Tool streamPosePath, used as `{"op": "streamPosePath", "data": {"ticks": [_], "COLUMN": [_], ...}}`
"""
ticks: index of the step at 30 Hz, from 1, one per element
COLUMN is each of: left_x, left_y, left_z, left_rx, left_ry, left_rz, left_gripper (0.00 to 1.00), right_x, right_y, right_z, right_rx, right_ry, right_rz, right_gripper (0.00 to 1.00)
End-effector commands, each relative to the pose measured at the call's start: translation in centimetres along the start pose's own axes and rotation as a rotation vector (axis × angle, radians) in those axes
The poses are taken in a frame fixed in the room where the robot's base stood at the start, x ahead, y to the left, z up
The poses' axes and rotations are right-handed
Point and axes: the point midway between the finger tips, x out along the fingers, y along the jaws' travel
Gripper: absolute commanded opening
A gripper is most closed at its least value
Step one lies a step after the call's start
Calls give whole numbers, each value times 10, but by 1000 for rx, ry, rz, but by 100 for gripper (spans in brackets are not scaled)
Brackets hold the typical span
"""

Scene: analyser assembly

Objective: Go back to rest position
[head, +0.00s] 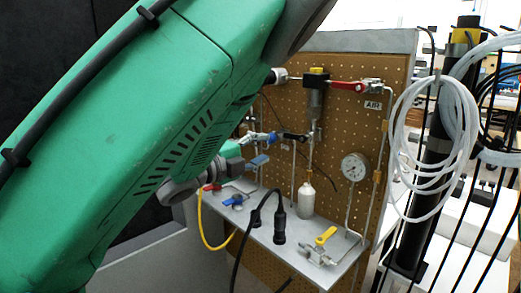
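My large green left arm fills the left half of the head view and slants across it. Beyond its lower right edge, a grey joint leads to what looks like my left gripper (262,149), small and partly hidden by the arm. It appears in front of the brown pegboard panel (335,128). Its fingers blend with the fittings behind, so I cannot tell whether it is open or holds anything. My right gripper is not in view.
The panel carries a red-handled valve (347,86), a pressure gauge (355,167) and thin pipes. Its grey shelf (268,238) holds a white bottle (306,201) and a yellow-handled valve (326,236). Coiled clear tubing (405,145) hangs by a black post (430,185) at right.

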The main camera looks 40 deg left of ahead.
Motion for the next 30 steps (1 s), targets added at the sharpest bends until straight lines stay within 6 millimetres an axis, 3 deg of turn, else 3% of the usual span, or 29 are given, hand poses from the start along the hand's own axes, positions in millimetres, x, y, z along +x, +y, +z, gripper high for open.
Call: {"op": "streamPosePath", "data": {"ticks": [17,20,23,26,30], "left_x": [-2,-2,-1,-6,-33], "left_y": [0,8,42,102,201], "left_z": [0,0,1,1,-8], "left_rx": [0,-22,-108,-265,-528], "left_ry": [0,-7,-42,-116,-276], "left_rz": [0,17,89,219,434], "left_gripper": [34,34,34,34,34], "right_x": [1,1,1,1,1], "right_y": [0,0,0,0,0], "right_z": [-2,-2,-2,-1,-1], "right_rx": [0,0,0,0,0], "right_ry": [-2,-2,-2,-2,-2], "right_rz": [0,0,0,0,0], "right_gripper": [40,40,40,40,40]}}
